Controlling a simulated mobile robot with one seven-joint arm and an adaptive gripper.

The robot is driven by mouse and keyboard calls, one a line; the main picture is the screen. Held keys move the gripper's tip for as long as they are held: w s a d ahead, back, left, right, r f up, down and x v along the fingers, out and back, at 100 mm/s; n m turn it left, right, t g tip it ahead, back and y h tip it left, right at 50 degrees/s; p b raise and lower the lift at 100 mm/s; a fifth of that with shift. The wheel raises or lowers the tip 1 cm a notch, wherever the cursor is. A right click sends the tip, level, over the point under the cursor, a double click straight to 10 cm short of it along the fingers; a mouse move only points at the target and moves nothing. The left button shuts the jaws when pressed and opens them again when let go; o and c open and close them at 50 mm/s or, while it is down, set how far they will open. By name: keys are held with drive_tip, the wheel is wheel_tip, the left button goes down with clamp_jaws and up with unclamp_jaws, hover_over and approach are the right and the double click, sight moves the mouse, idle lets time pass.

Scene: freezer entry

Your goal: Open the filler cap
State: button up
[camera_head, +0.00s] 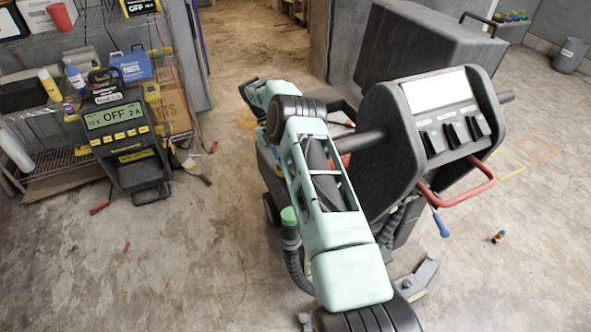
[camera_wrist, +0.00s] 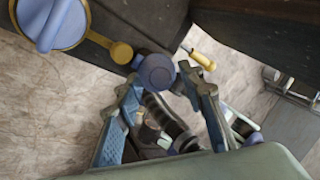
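A large round blue cap (camera_wrist: 52,18) with a raised grip and yellow rim, probably the filler cap, is at the wrist view's top left, cut off by the edge. A yellow strap with a round end (camera_wrist: 122,53) lies beside it. I cannot make the cap out in the head view. My gripper (camera_wrist: 163,80) is open, its blue fingers spread to the right of and below the large cap. Between the fingers shows a smaller round cap (camera_wrist: 156,71) on a ribbed hose (camera_wrist: 165,112); I cannot tell how far below. The gripper is not clear in the head view.
The grey machine (camera_head: 400,160) with a control panel and red handle (camera_head: 460,190) stands right of my arm. A charger (camera_head: 125,140) and shelves are at left. The concrete floor between is mostly clear.

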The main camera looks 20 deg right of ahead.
wheel_tip(320, 180, up, 10)
idle(0.6)
